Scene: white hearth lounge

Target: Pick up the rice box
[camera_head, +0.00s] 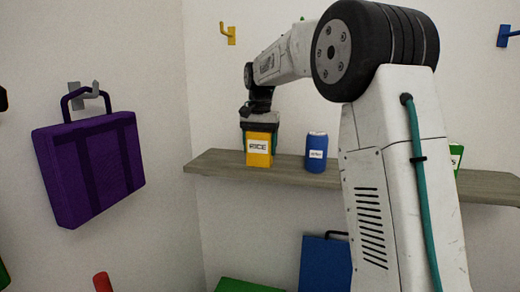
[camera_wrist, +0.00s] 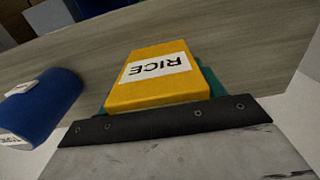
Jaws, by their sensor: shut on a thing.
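The rice box (camera_head: 259,149) is a yellow box with a white label reading RICE, upright at the left part of the wooden shelf. My gripper (camera_head: 261,131) comes down on it from above and is shut on its upper part, with a teal finger showing at its side. In the wrist view the rice box (camera_wrist: 155,78) sits in front of the dark gripper edge, with teal finger parts (camera_wrist: 211,80) beside it. Whether the box's bottom touches the shelf is hard to tell.
A blue can (camera_head: 316,153) with a white label stands on the shelf (camera_head: 290,175) right of the box; it also shows in the wrist view (camera_wrist: 42,108). A green item (camera_head: 456,157) is partly hidden behind my arm. A purple bag (camera_head: 90,170) hangs at left.

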